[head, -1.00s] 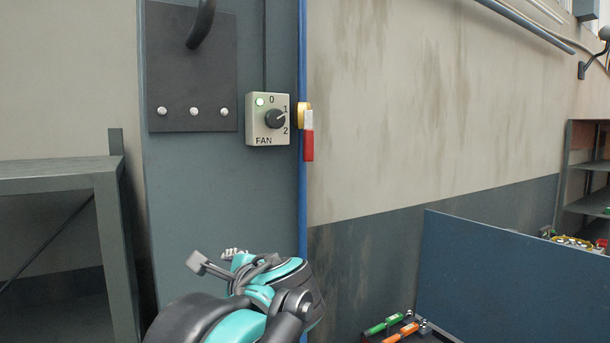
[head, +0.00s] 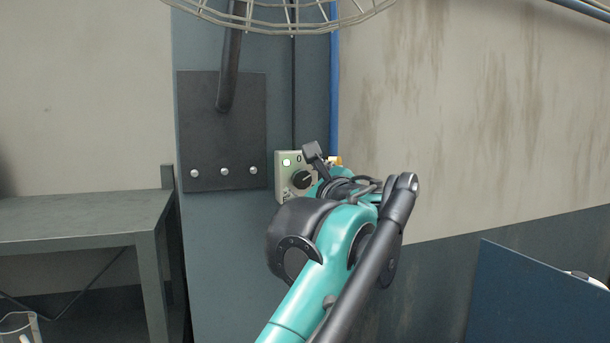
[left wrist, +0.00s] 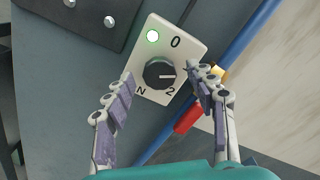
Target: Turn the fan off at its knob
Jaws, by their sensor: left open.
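The fan's control box (head: 282,188) is a pale plate on the blue-grey column, with a black knob (head: 302,179). In the left wrist view the knob (left wrist: 158,74) sits between "0" and "2", its white pointer line aimed right, between those marks; the "1" is hidden behind a finger. The green lamp (left wrist: 152,36) is lit. My left gripper (head: 316,160) is at the box and covers its right part in the head view. In the left wrist view its open fingers (left wrist: 160,76) stand on either side of the knob, with gaps; contact is not visible. My right gripper is not in view.
A wire fan cage (head: 285,14) hangs above, at the top. A dark bolted plate (head: 222,130) is left of the box. A blue pipe (head: 334,80) and a red-and-yellow fitting (left wrist: 188,117) lie just right. A grey bench (head: 80,215) stands at the left.

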